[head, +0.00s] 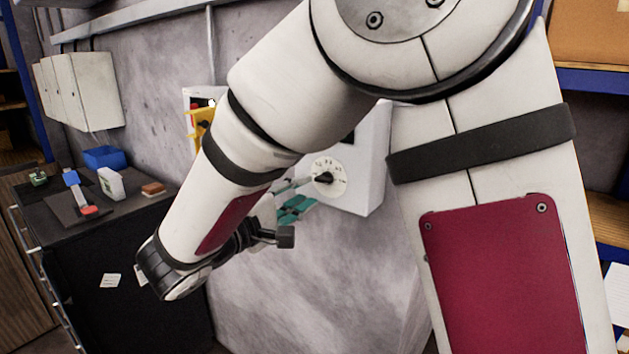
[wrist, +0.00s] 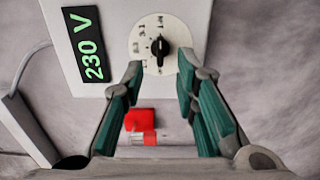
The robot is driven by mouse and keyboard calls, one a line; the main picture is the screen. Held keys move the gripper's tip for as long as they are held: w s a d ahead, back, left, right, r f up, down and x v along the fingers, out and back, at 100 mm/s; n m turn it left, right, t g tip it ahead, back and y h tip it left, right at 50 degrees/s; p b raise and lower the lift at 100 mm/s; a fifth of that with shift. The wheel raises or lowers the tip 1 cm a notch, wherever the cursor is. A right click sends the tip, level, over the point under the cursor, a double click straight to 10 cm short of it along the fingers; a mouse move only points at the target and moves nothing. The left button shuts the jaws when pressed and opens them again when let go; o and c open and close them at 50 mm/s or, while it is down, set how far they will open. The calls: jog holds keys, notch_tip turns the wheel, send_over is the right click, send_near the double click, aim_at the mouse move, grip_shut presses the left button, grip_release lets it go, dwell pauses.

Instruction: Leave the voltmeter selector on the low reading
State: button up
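The voltmeter is a white box (head: 372,165) on the wall, partly hidden behind my arm in the head view. Its selector is a black knob (wrist: 158,53) on a round pale dial (wrist: 140,42) with small marks. The knob and dial also show in the head view (head: 323,178). The knob's pointer direction and the mark it is on are too small to tell surely. In the wrist view the green display (wrist: 84,44) reads 230 V. My gripper (wrist: 160,72) is open and empty, its teal-padded fingers apart below and either side of the knob. I cannot tell whether they touch the dial.
A red part (wrist: 140,120) shows between my fingers in the wrist view. A yellow fixture (head: 200,125) is on the wall left of the box. A dark cabinet (head: 150,235) stands at the left with a blue bin (head: 104,157) and small items on top. Shelving stands at the right.

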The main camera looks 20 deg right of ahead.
aim_at(321, 181)
jog(key=x, duration=0.6)
jog(key=shift+p, duration=0.35)
grip_shut()
